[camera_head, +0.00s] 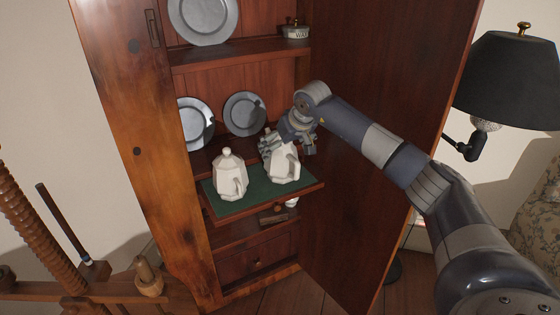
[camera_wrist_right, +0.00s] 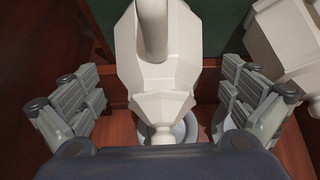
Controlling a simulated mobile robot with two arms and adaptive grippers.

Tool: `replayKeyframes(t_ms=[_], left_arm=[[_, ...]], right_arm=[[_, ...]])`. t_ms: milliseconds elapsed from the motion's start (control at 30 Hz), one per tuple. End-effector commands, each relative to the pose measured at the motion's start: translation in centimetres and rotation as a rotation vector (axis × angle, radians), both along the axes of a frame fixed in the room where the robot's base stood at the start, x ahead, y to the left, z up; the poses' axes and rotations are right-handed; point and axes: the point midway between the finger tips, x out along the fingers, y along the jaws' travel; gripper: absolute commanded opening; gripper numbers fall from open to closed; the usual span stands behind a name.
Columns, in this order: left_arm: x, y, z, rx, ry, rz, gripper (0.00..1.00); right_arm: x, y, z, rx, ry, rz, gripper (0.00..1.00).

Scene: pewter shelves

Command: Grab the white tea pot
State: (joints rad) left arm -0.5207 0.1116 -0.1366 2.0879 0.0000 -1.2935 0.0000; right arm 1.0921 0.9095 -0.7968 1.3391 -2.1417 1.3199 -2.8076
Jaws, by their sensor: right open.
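Two white faceted teapots stand upright on a green-lined pull-out shelf (camera_head: 245,207) in the head view. The left teapot (camera_head: 230,178) has its lid and handle in plain view. The right teapot (camera_head: 283,166) has its top partly hidden by my right gripper (camera_head: 288,144). In the right wrist view, my right gripper (camera_wrist_right: 160,85) is open. One teapot (camera_wrist_right: 158,75) shows between its spread fingers, with visible gaps on both sides. The other teapot (camera_wrist_right: 285,40) is partly in view at the right, outside the fingers. My left gripper is not in view.
Grey plates (camera_head: 196,122) (camera_head: 244,113) stand behind the teapots against the cabinet back. The upper shelf (camera_head: 240,57) holds another plate and a small pot (camera_head: 295,30). The cabinet side (camera_head: 135,130) rises at left; an open door (camera_head: 385,100) is at right. A lamp (camera_head: 510,80) stands further right.

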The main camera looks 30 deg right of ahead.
Motion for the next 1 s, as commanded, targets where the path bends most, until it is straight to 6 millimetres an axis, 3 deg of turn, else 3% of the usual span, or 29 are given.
replayKeyframes(t_ms=[33,200,500,767,1000], left_arm=[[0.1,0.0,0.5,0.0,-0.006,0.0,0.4],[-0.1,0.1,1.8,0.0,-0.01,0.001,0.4],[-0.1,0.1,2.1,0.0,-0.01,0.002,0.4],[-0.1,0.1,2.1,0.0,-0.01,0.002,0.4],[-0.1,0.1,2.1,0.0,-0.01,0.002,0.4]], right_arm=[[0.2,0.1,-1.2,0.004,0.004,0.0,1.0],[1.3,0.0,-2.9,0.004,0.002,0.0,1.0],[1.6,-0.1,-3.2,0.001,0.001,0.0,1.0],[1.6,-0.1,-3.2,0.001,0.001,0.0,0.41],[1.6,-0.1,-3.0,0.002,-0.003,0.0,0.4]])
